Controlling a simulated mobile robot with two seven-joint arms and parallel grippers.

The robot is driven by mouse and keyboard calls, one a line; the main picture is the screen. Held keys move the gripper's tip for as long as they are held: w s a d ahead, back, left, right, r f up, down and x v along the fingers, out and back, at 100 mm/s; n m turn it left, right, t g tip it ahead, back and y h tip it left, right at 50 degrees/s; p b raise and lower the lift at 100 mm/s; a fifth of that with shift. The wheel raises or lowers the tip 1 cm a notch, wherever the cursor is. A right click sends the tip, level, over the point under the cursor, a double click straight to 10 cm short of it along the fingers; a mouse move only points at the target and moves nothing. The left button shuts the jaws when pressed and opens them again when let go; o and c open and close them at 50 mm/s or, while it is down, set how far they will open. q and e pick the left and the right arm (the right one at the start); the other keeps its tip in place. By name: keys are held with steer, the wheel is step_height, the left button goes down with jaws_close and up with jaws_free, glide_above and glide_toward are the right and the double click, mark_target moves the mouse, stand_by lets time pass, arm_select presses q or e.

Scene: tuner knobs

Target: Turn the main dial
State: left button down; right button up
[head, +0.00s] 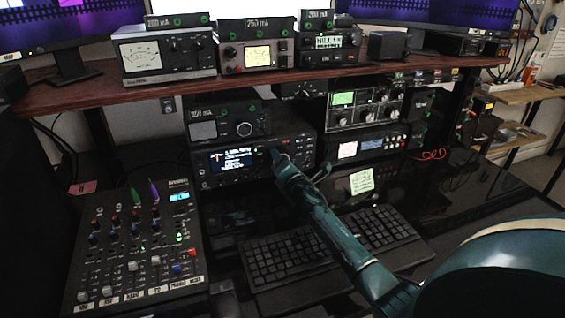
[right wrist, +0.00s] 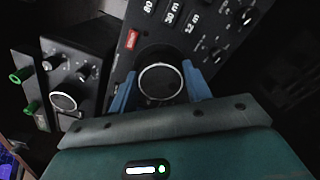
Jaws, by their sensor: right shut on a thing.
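The main dial (right wrist: 160,82) is a round black knob with a pale ring, on the front of a black radio. In the right wrist view my right gripper (right wrist: 158,72) has one blue finger on each side of the dial and is shut on it. In the head view the right gripper (head: 277,155) is at the radio's front panel (head: 212,181), just right of its lit screen (head: 231,159). There the gripper hides most of the dial. My left gripper is not in view.
A mixer (head: 135,245) stands at the left and a keyboard (head: 290,260) lies under my right arm. A smaller unit (head: 228,125) sits on top of the radio. More radios stand to the right, below a wooden shelf (head: 100,90) holding several meters.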

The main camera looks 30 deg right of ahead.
steer(key=shift+f, duration=0.1)
stand_by(0.3)
steer(key=o, duration=0.7)
steer(key=p+v, duration=0.1)
steer(key=v, duration=1.2)
steer(key=shift+s, duration=0.15)
